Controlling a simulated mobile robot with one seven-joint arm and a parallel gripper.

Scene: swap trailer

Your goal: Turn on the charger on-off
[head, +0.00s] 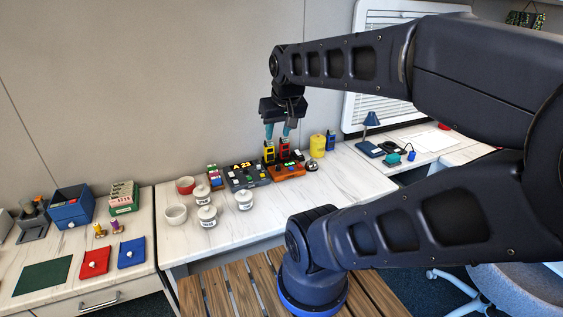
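An orange-brown unit (288,171) that looks like the charger sits on the white marble-patterned counter. A yellow-and-black device (269,153) and a red-and-black device (284,150) stand upright at its back. A dark grey console (243,178) marked "A 23" sits directly left of it. The on-off switch is too small to make out, so its state cannot be told. My gripper (278,134) points down above the two upright devices. Its two teal fingertips are apart with nothing visible between them. Whether a fingertip touches a device cannot be told.
A yellow canister (317,146) and a blue device (331,140) stand right of the charger. A blue lamp (370,136) is farther right.

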